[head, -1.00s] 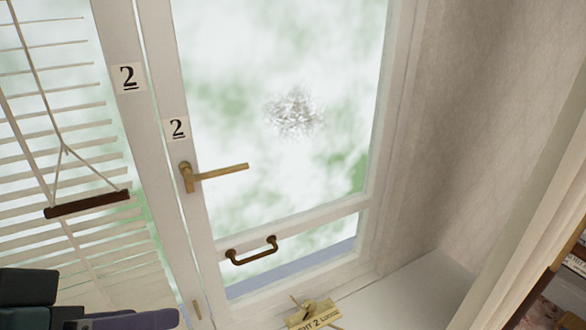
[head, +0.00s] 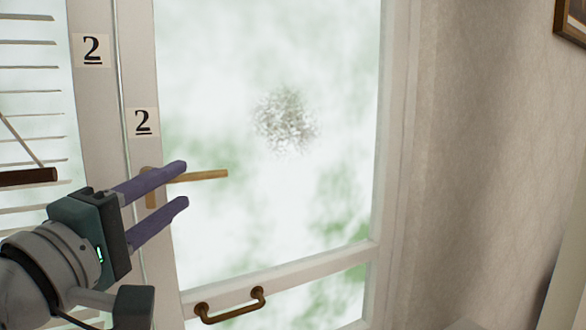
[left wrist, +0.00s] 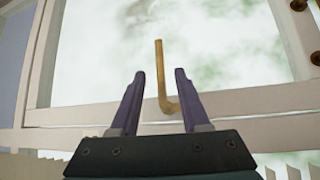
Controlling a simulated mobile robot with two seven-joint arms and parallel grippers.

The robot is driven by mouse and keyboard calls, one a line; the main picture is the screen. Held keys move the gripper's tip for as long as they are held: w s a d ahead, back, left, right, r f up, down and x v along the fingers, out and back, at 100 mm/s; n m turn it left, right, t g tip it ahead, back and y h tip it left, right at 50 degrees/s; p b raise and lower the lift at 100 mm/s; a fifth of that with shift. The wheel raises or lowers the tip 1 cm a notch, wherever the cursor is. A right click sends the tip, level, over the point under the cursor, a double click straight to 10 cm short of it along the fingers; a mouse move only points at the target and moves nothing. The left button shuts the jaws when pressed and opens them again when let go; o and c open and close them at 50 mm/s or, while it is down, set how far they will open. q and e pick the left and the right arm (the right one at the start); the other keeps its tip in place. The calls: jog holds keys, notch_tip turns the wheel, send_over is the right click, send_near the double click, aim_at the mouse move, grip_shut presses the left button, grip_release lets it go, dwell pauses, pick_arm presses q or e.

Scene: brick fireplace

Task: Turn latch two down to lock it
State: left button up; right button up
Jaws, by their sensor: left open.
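The brass latch (head: 200,176) is on the window frame below the "2" label (head: 143,122). Its lever sticks out to the right, about level, over the glass. My left gripper (head: 183,185) is open, with two purple fingers pointing right. In the head view its upper finger covers part of the latch near the pivot. In the left wrist view the latch (left wrist: 161,80) stands between and beyond the open fingertips (left wrist: 160,73). Contact cannot be told. My right gripper is not in view.
A brass pull handle (head: 230,305) is on the lower rail of the same window. A blind with a dark wooden bar (head: 28,177) hangs at the left. A second "2" label (head: 92,49) is on the neighbouring frame. The wall (head: 480,150) is at the right.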

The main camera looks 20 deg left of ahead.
aim_at(191, 179)
pick_arm(q)
jog(key=w, duration=0.3)
jog(key=w+p, duration=0.1)
jog(key=w, duration=0.1)
jog(key=shift+a+r, duration=0.15)
jog(key=shift+r, duration=0.2)
grip_shut()
dwell(1.1)
